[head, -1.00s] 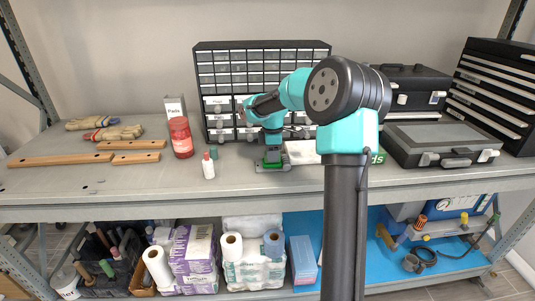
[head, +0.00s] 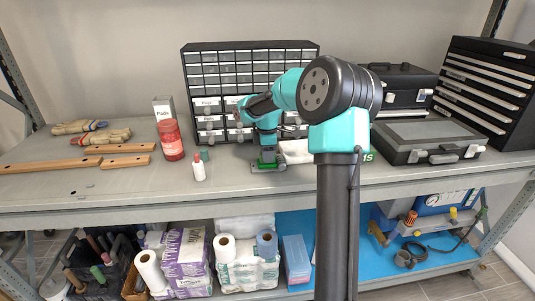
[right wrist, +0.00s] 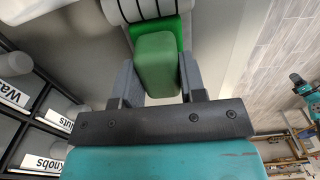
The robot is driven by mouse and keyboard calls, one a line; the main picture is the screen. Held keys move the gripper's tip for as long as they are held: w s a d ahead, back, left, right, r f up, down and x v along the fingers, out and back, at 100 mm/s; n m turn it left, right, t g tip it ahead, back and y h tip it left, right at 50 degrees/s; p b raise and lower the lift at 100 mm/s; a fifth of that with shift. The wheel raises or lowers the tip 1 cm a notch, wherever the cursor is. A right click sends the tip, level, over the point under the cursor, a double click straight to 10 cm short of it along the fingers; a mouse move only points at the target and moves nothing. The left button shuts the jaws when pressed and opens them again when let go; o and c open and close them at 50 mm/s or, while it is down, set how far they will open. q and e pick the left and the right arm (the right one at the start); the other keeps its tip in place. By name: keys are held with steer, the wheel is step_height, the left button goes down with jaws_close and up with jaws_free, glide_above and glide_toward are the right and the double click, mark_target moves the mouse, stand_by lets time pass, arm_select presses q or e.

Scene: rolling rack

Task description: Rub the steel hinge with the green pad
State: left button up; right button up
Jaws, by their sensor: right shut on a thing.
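My right gripper (head: 267,146) points down over the shelf top in the head view and is shut on the green pad (head: 267,158). In the right wrist view the pad (right wrist: 157,62) sits between the two dark fingers of the gripper (right wrist: 160,85). A flat grey metal piece, which looks like the steel hinge (head: 257,168), lies on the shelf under the pad. The pad covers part of it, and I cannot tell for sure whether they touch. My left gripper is not in view.
A red-lidded white bottle (head: 199,172) and a red jar (head: 171,141) stand to the left. A drawer cabinet (head: 215,67) stands behind. A white-and-green pack (head: 297,152) lies just right of the gripper. A grey-black case (head: 430,139) is further right.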

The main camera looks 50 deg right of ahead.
steer(key=shift+w+a, duration=1.35)
steer(key=shift+a, duration=0.1)
step_height(320, 180, up, 6)
steer(key=shift+r, duration=0.1)
stand_by(0.3)
step_height(320, 180, up, 3)
steer(key=shift+f, duration=0.1)
stand_by(0.3)
steer(key=shift+s, duration=0.1)
